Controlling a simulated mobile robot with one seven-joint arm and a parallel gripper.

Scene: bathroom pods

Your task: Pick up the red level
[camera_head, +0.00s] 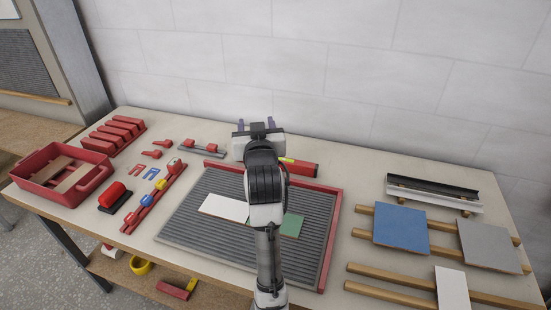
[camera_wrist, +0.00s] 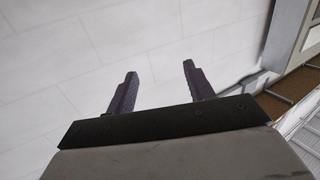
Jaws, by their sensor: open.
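A red bar (camera_head: 302,168) with a yellow-green patch, which looks like the red level, lies on the table behind the ribbed grey mat. Its left part is hidden behind my arm. My gripper (camera_head: 256,124) is open and empty, its dark fingers pointing toward the wall. In the head view it appears just above and left of the bar; its height over the table is hard to tell. In the wrist view my gripper (camera_wrist: 159,72) shows two separate fingers with only pale wall between them, and the red bar is not visible there.
The ribbed mat (camera_head: 190,225) has a red edge and holds white and green tiles. At left are a red tray (camera_head: 85,190), red blocks (camera_head: 112,137) and a red rack (camera_head: 150,200) of small coloured pieces. Wooden rails with tiles (camera_head: 400,228) fill the right. A wall (camera_head: 350,70) stands behind.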

